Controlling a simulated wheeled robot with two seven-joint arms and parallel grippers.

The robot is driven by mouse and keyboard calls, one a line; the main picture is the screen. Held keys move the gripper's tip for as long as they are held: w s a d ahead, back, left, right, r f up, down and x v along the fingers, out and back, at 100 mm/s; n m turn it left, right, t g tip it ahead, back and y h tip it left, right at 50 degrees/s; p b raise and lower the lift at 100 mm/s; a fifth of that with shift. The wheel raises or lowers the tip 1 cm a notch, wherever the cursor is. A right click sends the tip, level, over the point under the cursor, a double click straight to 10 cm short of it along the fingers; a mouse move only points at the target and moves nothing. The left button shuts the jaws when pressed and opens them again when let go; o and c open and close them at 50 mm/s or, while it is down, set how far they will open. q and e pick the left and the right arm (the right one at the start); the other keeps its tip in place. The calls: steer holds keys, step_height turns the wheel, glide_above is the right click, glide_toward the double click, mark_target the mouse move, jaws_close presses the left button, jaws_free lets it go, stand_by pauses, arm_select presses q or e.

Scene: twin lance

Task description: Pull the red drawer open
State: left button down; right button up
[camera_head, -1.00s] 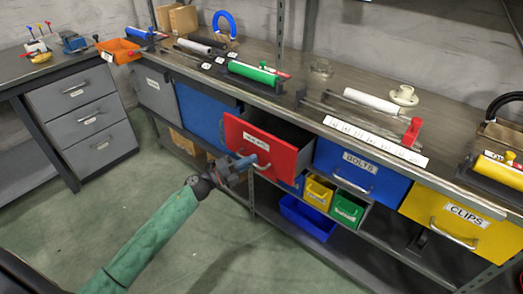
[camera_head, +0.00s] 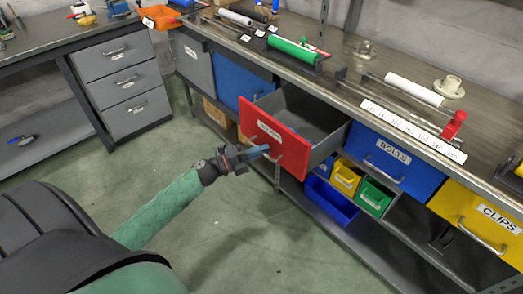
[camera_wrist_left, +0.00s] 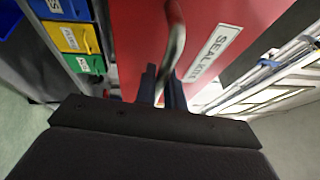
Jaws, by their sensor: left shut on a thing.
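The red drawer (camera_head: 268,142) is pulled out from the bench in the head view, and its grey inside shows. Its front bears a white label, which reads as SEAL KITS or similar in the wrist view, where the red front (camera_wrist_left: 215,30) fills the upper middle. My left gripper (camera_head: 262,150) is shut on the drawer's curved metal handle (camera_wrist_left: 174,38). The two fingers show on either side of the handle in the wrist view. My right gripper is not in view.
A blue BOLTS drawer (camera_head: 388,161) and a yellow CLIPS drawer (camera_head: 482,222) sit shut to the right. Blue, yellow and green bins (camera_head: 375,197) stand below the bench. A grey drawer cabinet (camera_head: 122,82) stands at left. The green floor before the red drawer is clear.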

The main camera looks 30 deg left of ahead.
arm_select(q)
steer(key=c, duration=1.8)
jaws_free()
